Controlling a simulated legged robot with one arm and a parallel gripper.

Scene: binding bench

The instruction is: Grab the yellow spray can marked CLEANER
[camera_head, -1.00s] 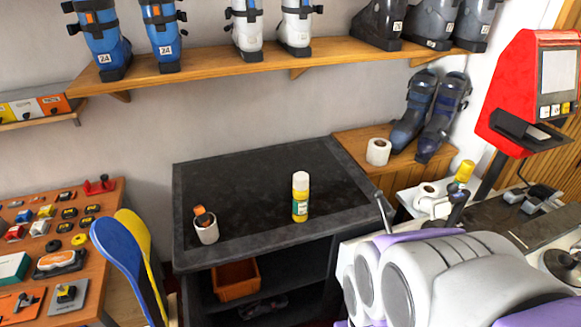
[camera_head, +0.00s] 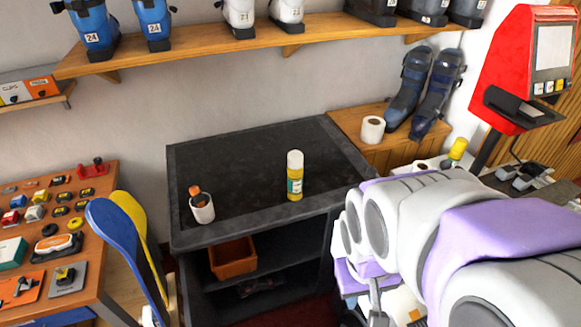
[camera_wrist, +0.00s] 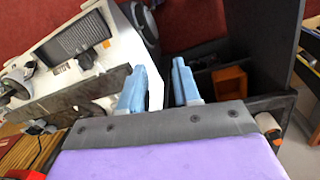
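A yellow spray can (camera_head: 295,184) with a white cap and a green-and-white label stands upright on the black bench top (camera_head: 240,160), right of its middle. Its lettering is too small to read. It does not show in the wrist view. My gripper (camera_wrist: 160,88) shows two blue fingers, apart with nothing between them. It points down past the bench's shelves, away from the can. In the head view my arm fills the lower right, and I cannot make out the fingertips there.
A white cup (camera_head: 203,212) holding a brown-capped item stands at the bench's left front. An orange bin (camera_head: 233,260) sits on the shelf below. A paper roll (camera_head: 372,129) and ski boots (camera_head: 408,90) stand behind right. Another yellow item (camera_head: 457,149) is farther right.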

